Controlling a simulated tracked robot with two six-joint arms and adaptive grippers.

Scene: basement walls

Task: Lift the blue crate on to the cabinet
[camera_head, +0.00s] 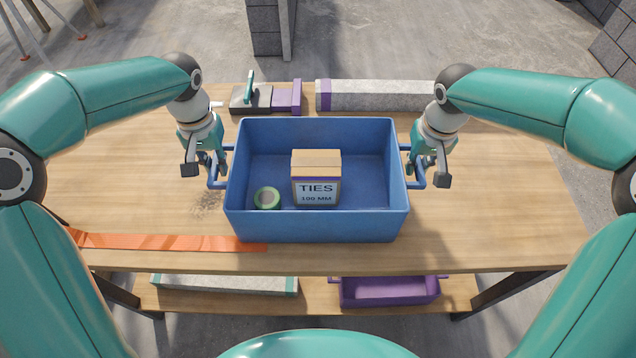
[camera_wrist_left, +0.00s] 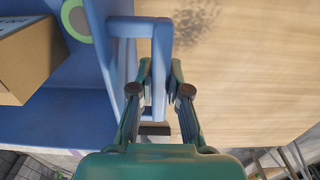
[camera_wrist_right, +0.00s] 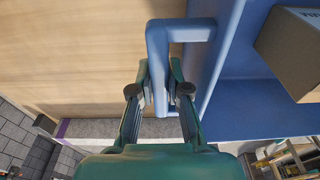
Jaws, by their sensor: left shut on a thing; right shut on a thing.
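The blue crate (camera_head: 318,228) is in the middle of the head view, over the wooden workbench (camera_head: 500,215), and looks level. I cannot tell whether its bottom touches the bench top. In it are a cardboard box marked TIES (camera_head: 316,180) and a green tape roll (camera_head: 267,198). My left gripper (camera_head: 213,163) is shut on the crate's left handle (camera_wrist_left: 162,40). My right gripper (camera_head: 422,165) is shut on the crate's right handle (camera_wrist_right: 158,40). I cannot make out a cabinet in any view.
Behind the crate are a vise-like tool (camera_head: 265,97) and a long grey block (camera_head: 380,95) with a purple end. An orange strip (camera_head: 150,241) lies at the front left. A purple bin (camera_head: 390,291) and a pale box (camera_head: 225,284) are on the lower shelf. The bench's right side is clear.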

